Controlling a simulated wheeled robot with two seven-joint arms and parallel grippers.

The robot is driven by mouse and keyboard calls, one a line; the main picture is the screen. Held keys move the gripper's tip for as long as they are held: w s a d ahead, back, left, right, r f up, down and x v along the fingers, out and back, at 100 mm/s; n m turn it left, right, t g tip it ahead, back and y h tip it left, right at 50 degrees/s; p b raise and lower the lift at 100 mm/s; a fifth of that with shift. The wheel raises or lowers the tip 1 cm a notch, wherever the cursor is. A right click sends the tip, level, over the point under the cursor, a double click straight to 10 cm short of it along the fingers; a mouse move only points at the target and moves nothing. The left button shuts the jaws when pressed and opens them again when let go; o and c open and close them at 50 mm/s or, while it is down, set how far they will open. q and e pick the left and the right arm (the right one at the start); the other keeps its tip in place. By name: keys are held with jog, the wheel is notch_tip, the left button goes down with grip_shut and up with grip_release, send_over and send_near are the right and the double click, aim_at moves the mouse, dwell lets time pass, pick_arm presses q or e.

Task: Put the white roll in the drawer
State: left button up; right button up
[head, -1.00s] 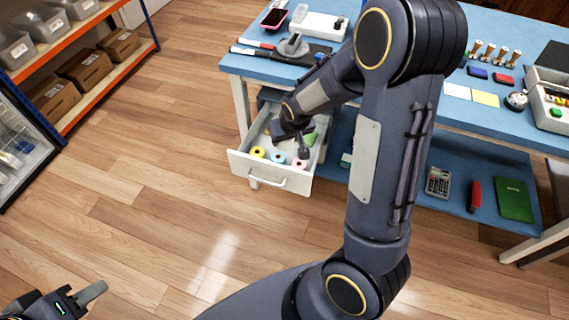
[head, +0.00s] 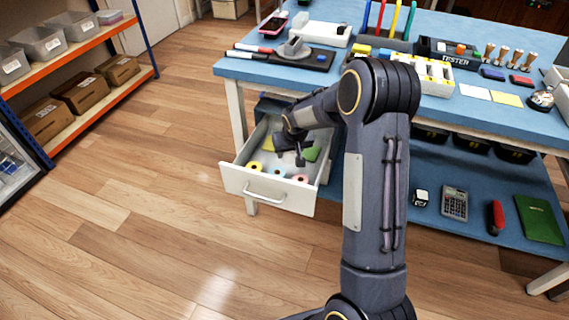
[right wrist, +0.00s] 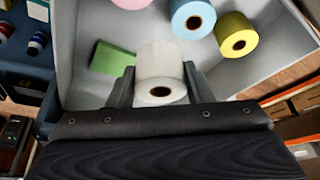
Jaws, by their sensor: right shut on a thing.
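The white roll (right wrist: 160,72) is between the two fingers of my right gripper (right wrist: 158,88) in the right wrist view, and the fingers are shut on it. In the head view my right gripper (head: 294,150) is over the open drawer (head: 268,190); the roll is hard to make out there. The drawer is pulled out under the blue table and holds a yellow roll (right wrist: 235,35), a blue roll (right wrist: 193,18), a pink roll and a green pad (right wrist: 113,60). I cannot tell whether the white roll touches the drawer floor. My left gripper is out of view.
The blue workbench (head: 480,110) stands above and right of the drawer, with a black tool mat (head: 290,55) near its left edge. Its lower shelf (head: 400,200) holds a calculator (head: 454,203) and a green book (head: 539,218). The floor in front is clear.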

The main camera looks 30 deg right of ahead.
aim_at(285, 154)
jog(key=w+f, duration=0.1)
jog(key=f, duration=0.1)
jog(key=w+f+b, duration=0.1)
jog(key=w+f, duration=0.1)
jog(key=shift+w+d+f, duration=0.1)
jog(key=shift+w+f, duration=0.05)
jog(key=shift+f, duration=0.05)
jog(key=shift+w+f+b, duration=0.2)
jog(key=shift+f+b, duration=0.45)
jog(key=shift+f, duration=1)
jog(key=shift+f, duration=0.15)
jog(key=o, duration=1.1)
